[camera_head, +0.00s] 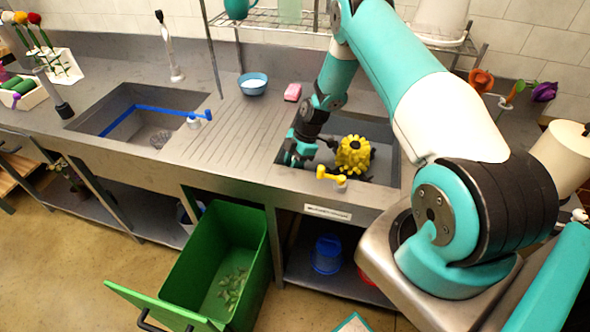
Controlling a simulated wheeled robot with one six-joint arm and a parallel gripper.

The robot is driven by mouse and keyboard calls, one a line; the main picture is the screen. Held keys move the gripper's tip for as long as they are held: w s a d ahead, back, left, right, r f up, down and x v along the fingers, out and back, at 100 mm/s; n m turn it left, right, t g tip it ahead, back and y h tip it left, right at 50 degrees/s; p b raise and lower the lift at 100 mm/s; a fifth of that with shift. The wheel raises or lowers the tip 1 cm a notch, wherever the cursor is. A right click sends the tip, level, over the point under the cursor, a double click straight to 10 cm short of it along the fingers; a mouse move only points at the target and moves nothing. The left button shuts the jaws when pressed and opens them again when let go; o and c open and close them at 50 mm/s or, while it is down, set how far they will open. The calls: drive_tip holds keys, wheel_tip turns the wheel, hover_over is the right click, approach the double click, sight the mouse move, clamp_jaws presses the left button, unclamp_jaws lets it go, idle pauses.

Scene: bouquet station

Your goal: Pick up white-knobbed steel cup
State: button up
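I cannot clearly make out a white-knobbed steel cup in this view. My gripper (298,157) is low at the left side of the right sink (384,183), pointing down. It is small and dark here, so its fingers and anything between them cannot be told apart. A yellow, knobbly flower-like thing (355,154) is in the same sink, to the right of my gripper and apart from it. Part of the sink is hidden behind my arm.
A yellow lever on a white base (337,178) stands at the sink's front edge. The left sink (118,107) has a blue bar. An open green bin (225,265) is below.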

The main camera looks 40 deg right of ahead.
clamp_jaws()
